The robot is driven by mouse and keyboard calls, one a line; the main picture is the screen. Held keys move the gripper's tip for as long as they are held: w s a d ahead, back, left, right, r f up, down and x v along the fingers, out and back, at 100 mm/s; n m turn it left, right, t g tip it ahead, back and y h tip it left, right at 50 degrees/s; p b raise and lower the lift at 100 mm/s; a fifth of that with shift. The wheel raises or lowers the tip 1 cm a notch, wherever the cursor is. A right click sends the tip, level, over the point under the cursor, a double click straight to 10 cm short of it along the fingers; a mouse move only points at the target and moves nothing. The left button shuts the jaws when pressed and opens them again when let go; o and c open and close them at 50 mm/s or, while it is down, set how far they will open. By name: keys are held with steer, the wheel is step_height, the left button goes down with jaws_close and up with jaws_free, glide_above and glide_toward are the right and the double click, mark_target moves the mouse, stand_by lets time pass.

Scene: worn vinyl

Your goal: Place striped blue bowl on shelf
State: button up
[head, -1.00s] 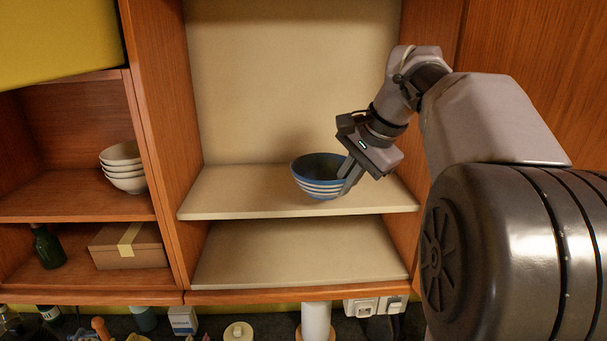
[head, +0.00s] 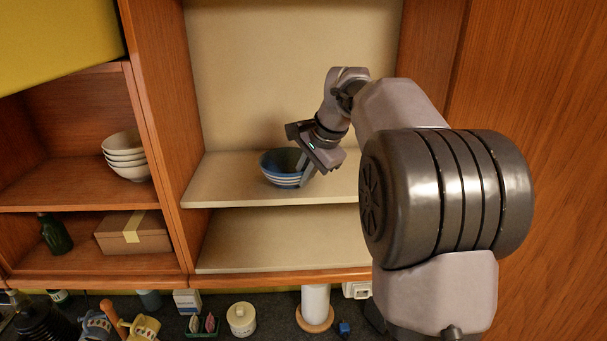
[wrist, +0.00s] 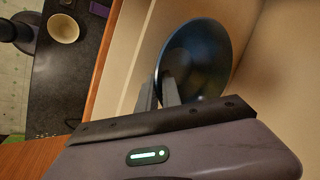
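The striped blue bowl (head: 281,180), blue with white bands, is upright at the upper cream shelf board (head: 230,192) of the middle cabinet bay. My gripper (head: 304,174) is at the bowl's right side, shut on its rim. In the wrist view, the fingers (wrist: 160,92) meet the near rim of the bowl (wrist: 205,55), whose dark blue inside shows. The bowl is over the board, with the cream back wall beyond it. I cannot tell whether its base touches the board.
White stacked bowls (head: 125,157) stand in the left bay, above a cardboard box (head: 134,233) and a green bottle (head: 55,233). The lower cream shelf (head: 280,240) is empty. My arm hides the upper board's right part.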

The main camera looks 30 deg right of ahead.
steer(key=shift+o, duration=1.4)
